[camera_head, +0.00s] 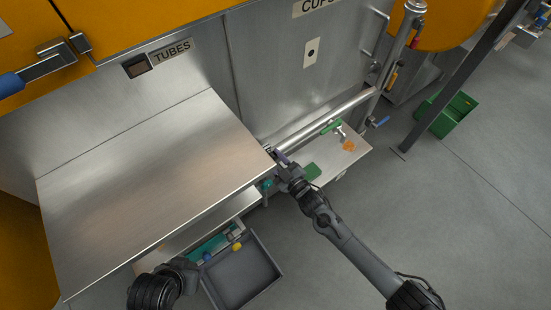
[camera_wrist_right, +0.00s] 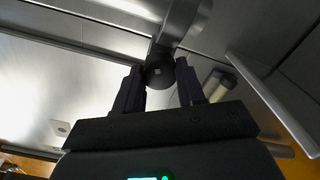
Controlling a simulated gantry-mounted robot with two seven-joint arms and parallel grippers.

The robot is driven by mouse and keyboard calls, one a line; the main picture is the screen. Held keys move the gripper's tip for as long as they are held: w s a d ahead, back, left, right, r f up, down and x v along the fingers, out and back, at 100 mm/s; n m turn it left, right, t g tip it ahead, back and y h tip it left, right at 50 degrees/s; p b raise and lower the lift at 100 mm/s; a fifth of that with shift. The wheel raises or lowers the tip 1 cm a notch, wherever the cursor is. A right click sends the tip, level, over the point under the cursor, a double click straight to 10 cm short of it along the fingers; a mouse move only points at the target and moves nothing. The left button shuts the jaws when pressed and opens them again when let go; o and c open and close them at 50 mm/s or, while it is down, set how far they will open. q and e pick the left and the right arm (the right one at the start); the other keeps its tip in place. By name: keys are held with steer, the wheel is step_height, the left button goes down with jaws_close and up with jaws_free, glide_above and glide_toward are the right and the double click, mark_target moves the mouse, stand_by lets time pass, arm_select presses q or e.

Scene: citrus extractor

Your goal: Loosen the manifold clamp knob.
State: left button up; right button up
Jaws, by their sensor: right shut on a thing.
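The manifold clamp knob (camera_wrist_right: 160,73) is a dark, rounded piece in the right wrist view. It sits between the two fingers of my right gripper (camera_wrist_right: 159,82), which is shut on it. A grey metal part (camera_wrist_right: 180,22) rises behind the knob. In the head view my right gripper (camera_head: 280,158) is at the near end of the long silver manifold pipe (camera_head: 325,118), by the steel table's right corner. The knob is too small and covered to make out there. My left gripper (camera_head: 185,270) is low at the bottom left, dark, and its fingers cannot be made out.
A broad steel table (camera_head: 145,170) fills the left. A lower shelf (camera_head: 335,160) at right bears a green-handled valve (camera_head: 331,127) and an orange piece (camera_head: 349,146). A grey bin (camera_head: 240,280) stands below the table. A green crate (camera_head: 455,112) is on the open floor at right.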

steer(key=shift+n, duration=0.6)
steer(key=shift+f, duration=0.1)
steer(key=o, duration=1.1)
steer(key=shift+c, duration=0.2)
steer(key=shift+s+d+p, duration=0.35)
steer(key=shift+s+p, duration=0.05)
steer(key=shift+s, duration=0.1)
steer(key=p+v, duration=0.3)
steer(key=v, duration=0.6)
steer(key=shift+s+d, duration=0.2)
steer(key=shift+s, duration=0.05)
